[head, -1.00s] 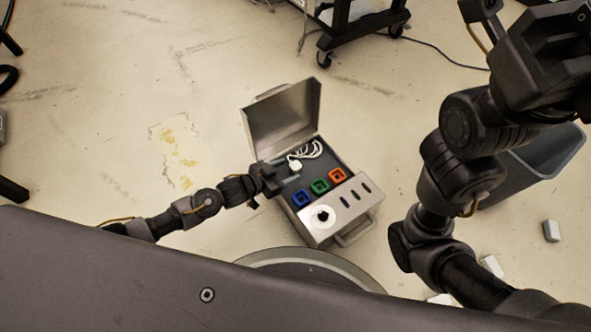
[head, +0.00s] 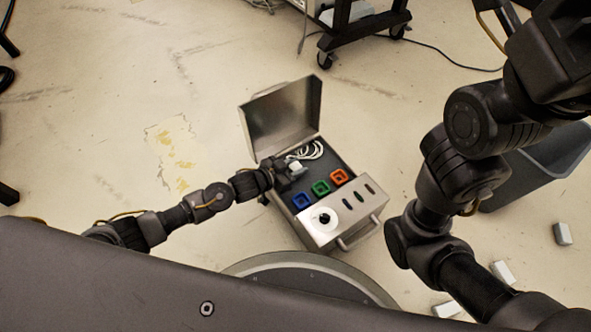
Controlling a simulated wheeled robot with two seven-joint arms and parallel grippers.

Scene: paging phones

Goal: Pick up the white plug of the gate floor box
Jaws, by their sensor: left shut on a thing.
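The gate floor box (head: 326,226) is a metal case on the floor with its lid (head: 284,112) raised. Inside are a blue socket (head: 302,201), a green socket (head: 321,188) and an orange socket (head: 339,176). A coiled white cord (head: 311,150) lies at the back of the box. The white plug (head: 295,166) is at the cord's near end. My left gripper (head: 288,172) is at the box's left side, shut on the white plug; its fingers are small and partly hidden. My right arm shows at the right, but its gripper is out of view.
A grey bin (head: 540,165) stands at the right, behind my right arm. Small white blocks (head: 502,272) lie on the floor at the lower right. A wheeled black stand (head: 352,30) is at the top.

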